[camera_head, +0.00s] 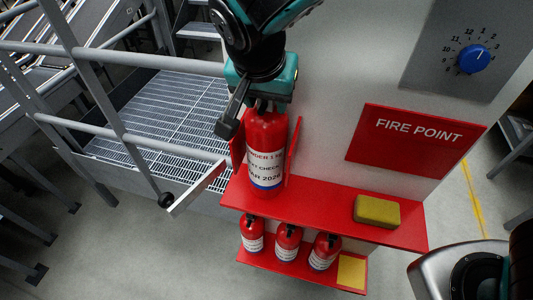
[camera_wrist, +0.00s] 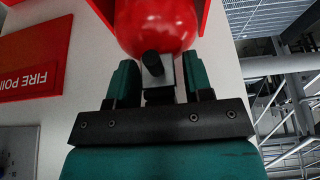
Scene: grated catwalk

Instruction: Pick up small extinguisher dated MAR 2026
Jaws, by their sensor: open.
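A red extinguisher (camera_head: 264,140) stands upright on the upper red shelf (camera_head: 310,207). Its white label is partly cut off but ends in "AR 2026". My gripper (camera_head: 264,97) is at the top of this extinguisher. In the wrist view my gripper (camera_wrist: 162,78) is open, with one teal finger on each side of the grey and black valve (camera_wrist: 153,68). The extinguisher's red body (camera_wrist: 157,22) shows just beyond the fingertips. I see a gap beside the valve; whether a finger touches it I cannot tell.
Three smaller red extinguishers (camera_head: 288,242) stand on the lower shelf beside a yellow card (camera_head: 351,271); their labels are too small to read. A yellow sponge-like block (camera_head: 377,211) lies on the upper shelf. Red side plates (camera_head: 293,150) flank the extinguisher. Railings (camera_head: 100,100) are at left.

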